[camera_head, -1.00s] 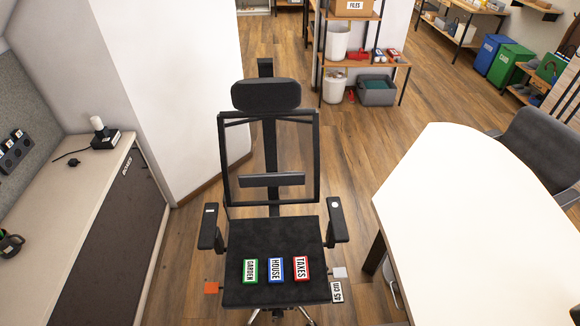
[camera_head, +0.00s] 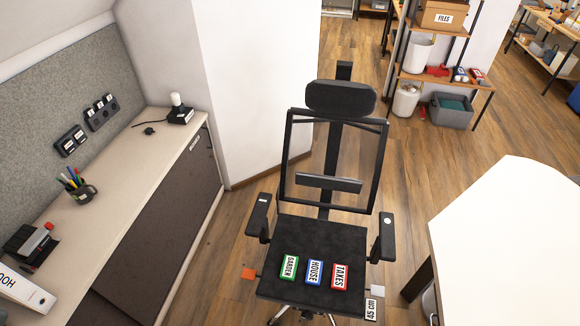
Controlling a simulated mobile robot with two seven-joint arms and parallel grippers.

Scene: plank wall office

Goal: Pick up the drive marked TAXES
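The red drive marked TAXES (camera_head: 340,276) lies on the seat of a black office chair (camera_head: 325,238). It is the rightmost of three drives in a row. The blue drive marked HOUSE (camera_head: 314,272) lies just left of it, and the green drive marked GARDEN (camera_head: 289,267) is left of that. The three are apart, with small gaps of bare seat between them. Neither of my grippers shows in the head view.
The chair's armrests (camera_head: 387,236) flank the seat. A white table (camera_head: 505,235) stands at right, a long cabinet (camera_head: 170,205) at left with a pen cup (camera_head: 83,194) and a binder (camera_head: 24,290). A shelf (camera_head: 440,79) is behind. Wood floor is open between chair and cabinet.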

